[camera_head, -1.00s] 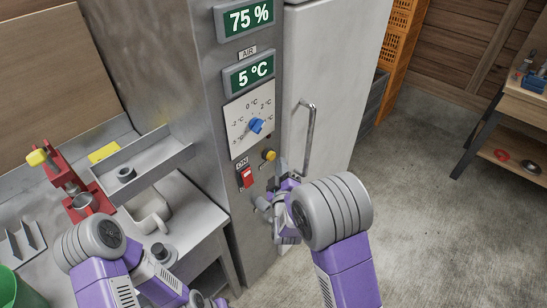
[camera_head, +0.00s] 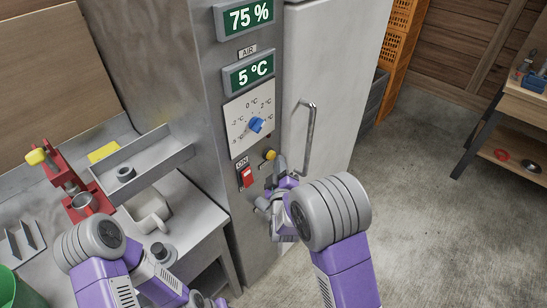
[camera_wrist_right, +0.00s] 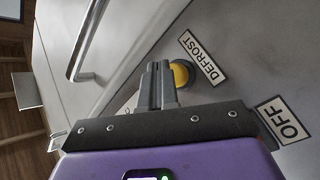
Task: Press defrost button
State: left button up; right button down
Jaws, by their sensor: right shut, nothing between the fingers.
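The yellow round defrost button (camera_head: 270,154) sits on the grey control panel, below the blue dial. In the right wrist view the button (camera_wrist_right: 181,74) shows beside the DEFROST label (camera_wrist_right: 203,57), partly hidden behind my fingers. My right gripper (camera_head: 281,164) is shut and empty, with its fingertips just below the button in the head view. In the right wrist view the right gripper (camera_wrist_right: 158,70) overlaps the button's left edge; I cannot tell whether they touch. My left arm shows at lower left, but its fingers are not clearly visible.
A red switch (camera_head: 247,177) marked ON is left of the button. A blue dial (camera_head: 256,125) and displays are above. The cabinet door's metal handle (camera_head: 308,135) is close at right. A steel bench with a red press (camera_head: 72,185) stands left. The floor at right is clear.

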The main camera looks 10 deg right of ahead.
jog(key=shift+w+a, duration=0.3)
jog(key=shift+w, duration=0.1)
dwell(0.7)
jog(key=shift+s+d, duration=0.5)
jog(key=shift+s, duration=0.2)
jog(key=s+d+b, duration=0.1)
jog(key=s+d, duration=0.2)
jog(key=s, duration=0.1)
jog(key=shift+s+d, duration=0.35)
jog(key=shift+d, duration=0.05)
dwell(0.6)
